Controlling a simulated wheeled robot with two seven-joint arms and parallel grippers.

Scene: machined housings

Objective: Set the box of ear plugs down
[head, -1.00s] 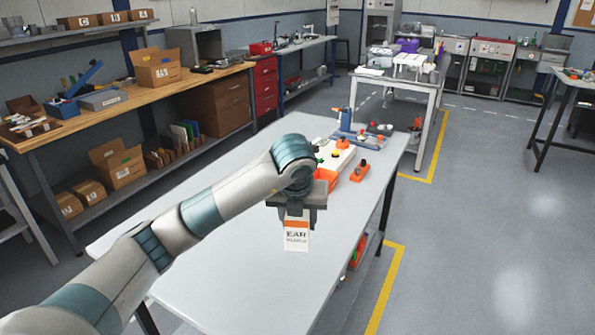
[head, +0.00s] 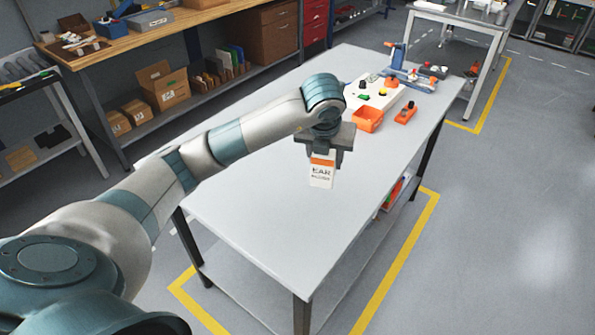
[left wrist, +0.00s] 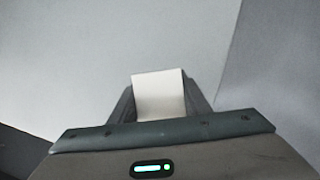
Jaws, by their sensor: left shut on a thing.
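The box of ear plugs (head: 322,172) is white with an orange band and dark "EAR" lettering. It hangs upright below my left gripper (head: 325,153), which is shut on it. The box appears to be over the grey table (head: 250,215); I cannot tell how far its bottom is from the surface. In the left wrist view the pale top of the box (left wrist: 159,95) shows between the fingers of my left gripper (left wrist: 160,100). My right gripper is in neither view.
At the table's far end are an orange bin (head: 368,119), an orange block with a dark knob (head: 405,112), a white panel with buttons (head: 378,94) and a blue fixture (head: 398,58). The near part of the tabletop is bare. A wooden workbench (head: 150,38) stands behind.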

